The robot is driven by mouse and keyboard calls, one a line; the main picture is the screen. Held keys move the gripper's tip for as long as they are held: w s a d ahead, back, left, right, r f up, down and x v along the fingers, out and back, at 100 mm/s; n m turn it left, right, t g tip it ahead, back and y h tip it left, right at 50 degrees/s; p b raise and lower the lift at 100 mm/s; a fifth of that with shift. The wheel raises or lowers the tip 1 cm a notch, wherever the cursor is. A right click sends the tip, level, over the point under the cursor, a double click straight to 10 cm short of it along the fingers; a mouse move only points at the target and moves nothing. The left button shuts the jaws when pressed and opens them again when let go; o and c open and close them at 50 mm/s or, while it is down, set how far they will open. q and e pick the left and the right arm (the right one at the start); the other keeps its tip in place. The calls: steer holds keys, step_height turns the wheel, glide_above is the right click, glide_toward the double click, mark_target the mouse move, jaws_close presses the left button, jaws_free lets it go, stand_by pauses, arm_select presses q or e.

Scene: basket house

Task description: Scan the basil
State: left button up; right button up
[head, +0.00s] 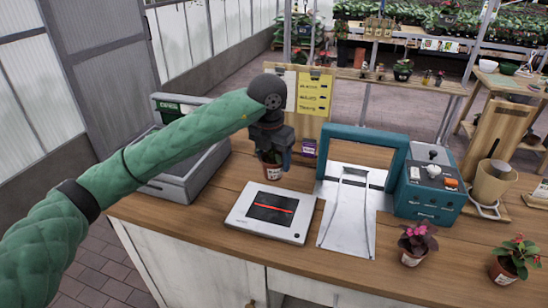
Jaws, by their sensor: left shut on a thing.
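A small terracotta pot with a white label and a little green plant, likely the basil (271,171), is in my left gripper (272,153). The gripper points down and is shut on it; fingers and wrist hide most of the plant. The pot looks upright, just behind the scanner (238,214) in the picture. I cannot tell whether it touches the counter. The scanner is a flat white unit with a dark window and a glowing red line, lying on the wooden counter (190,222). My right gripper is not in view.
A grey cash register (178,170) stands left of the scanner. Right of it are a metal bagging stand (346,225) with a teal frame and a teal box (428,195) with knobs. Two potted plants (412,258) (503,271) stand at the front right. A yellow sign (314,95) is behind.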

arm_select(q)
step_height(320, 180, down, 2)
steer(key=shift+w+f, duration=0.15)
steer(key=shift+f, duration=0.1)
step_height(320, 180, down, 2)
steer(key=shift+f, duration=0.1)
step_height(320, 180, down, 5)
steer(key=shift+r+b, duration=0.15)
steer(key=shift+b, duration=0.4)
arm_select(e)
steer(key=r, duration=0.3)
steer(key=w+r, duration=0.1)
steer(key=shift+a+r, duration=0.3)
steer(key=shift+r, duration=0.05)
arm_select(q)
steer(key=shift+r, duration=0.1)
steer(key=shift+r+p, duration=0.7)
steer(key=shift+r, duration=4.2)
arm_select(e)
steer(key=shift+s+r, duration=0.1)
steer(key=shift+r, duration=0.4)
